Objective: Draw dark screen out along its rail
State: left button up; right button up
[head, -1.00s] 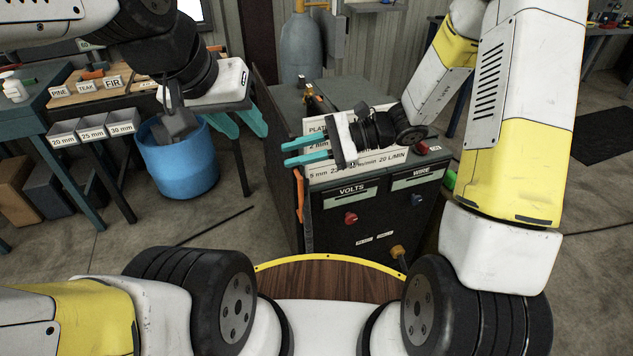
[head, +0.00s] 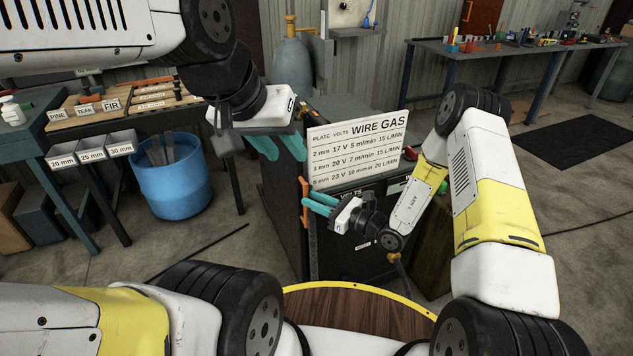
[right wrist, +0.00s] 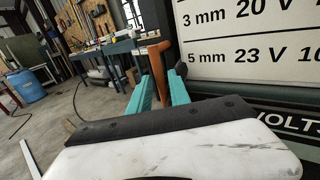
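I cannot make out for certain which thing is the dark screen or its rail; a dark brown panel (head: 264,32) stands against the back wall in the head view. My left gripper (head: 277,148) is open and empty, its teal fingers apart at the left of the white sign. My right gripper (head: 310,203) is lower, at the left front edge of the dark welding machine (head: 350,240). Its fingers (right wrist: 160,85) stand apart in the right wrist view. An orange upright handle (right wrist: 158,68) shows between and beyond the fingertips; contact cannot be told.
The white sign (head: 357,150) stands on the machine. A gas cylinder (head: 292,65) is behind it. A blue bin (head: 175,180) and small grey boxes (head: 93,153) are at left by a workbench. Another bench (head: 500,55) is at back right.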

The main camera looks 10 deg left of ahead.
jog(key=shift+x, duration=1.5)
grip_shut()
